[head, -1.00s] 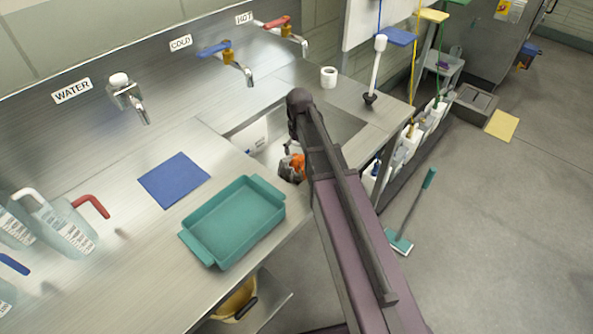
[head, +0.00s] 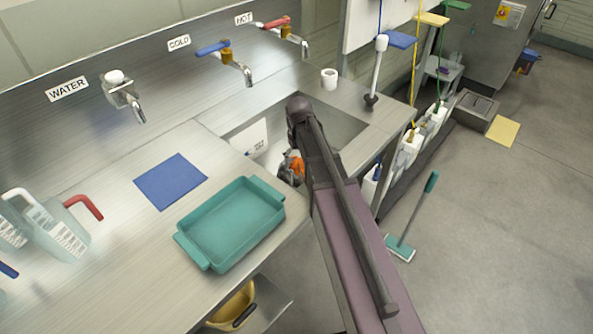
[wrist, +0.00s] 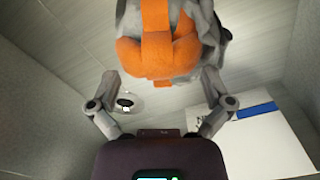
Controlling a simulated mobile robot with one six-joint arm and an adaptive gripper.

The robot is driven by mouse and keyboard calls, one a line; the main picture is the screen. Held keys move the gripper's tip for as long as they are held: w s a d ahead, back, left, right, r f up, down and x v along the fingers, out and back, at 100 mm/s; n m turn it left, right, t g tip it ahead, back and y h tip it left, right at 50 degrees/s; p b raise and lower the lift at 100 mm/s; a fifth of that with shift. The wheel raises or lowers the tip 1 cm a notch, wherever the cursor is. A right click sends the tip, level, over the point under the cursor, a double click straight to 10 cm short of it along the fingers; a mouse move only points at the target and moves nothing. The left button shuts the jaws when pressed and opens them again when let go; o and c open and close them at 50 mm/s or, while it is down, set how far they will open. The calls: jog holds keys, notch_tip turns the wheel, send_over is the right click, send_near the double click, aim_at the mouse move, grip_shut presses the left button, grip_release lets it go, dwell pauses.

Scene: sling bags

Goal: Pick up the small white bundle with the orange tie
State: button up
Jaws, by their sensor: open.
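The bundle (wrist: 158,50) is pale grey-white with a wide orange band. It fills the top middle of the wrist view, close to the fingers. In the head view only a small orange patch of the bundle (head: 298,167) shows inside the sink, beside my arm. My gripper (wrist: 160,78) is open, with one finger on each side of the bundle's lower part in the wrist view. I cannot tell whether the fingers touch it. The far end of the bundle is out of frame.
The steel sink (head: 345,128) has walls close around my gripper, with a drain (wrist: 127,102) below. A white box with a blue patch (wrist: 262,145) lies in the sink. A teal tray (head: 232,225) and blue mat (head: 170,181) sit on the counter at left.

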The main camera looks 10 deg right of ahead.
jog(key=c, duration=1)
jog(key=shift+r, duration=0.15)
notch_tip(320, 180, up, 10)
jog(key=p, duration=1)
